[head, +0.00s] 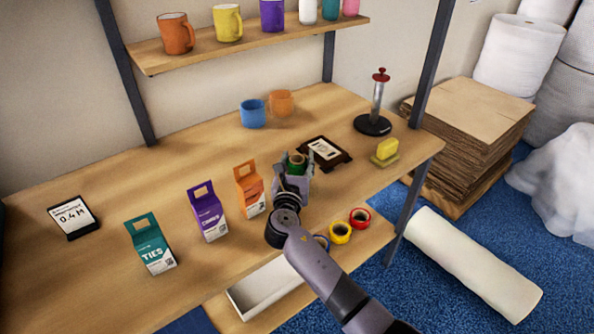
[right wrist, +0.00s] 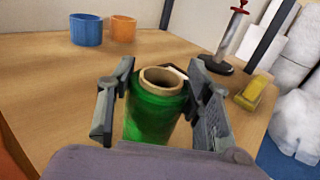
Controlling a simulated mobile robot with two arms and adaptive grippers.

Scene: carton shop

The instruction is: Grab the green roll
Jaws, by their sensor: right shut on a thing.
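The green roll (head: 296,163) stands upright on the wooden table, partly hidden by my right gripper (head: 293,180). In the right wrist view, the green roll (right wrist: 152,117) shows its brown cardboard core at the top. It sits between the two fingers of my right gripper (right wrist: 160,92), which is shut on it. Whether its base touches the table is hidden. My left gripper is not in view.
An orange carton (head: 249,188) stands just left of my right gripper, with purple and teal cartons further left. A dark-framed device (head: 325,152) is close behind right. Yellow (head: 341,232) and red (head: 360,218) rolls lie on the lower shelf.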

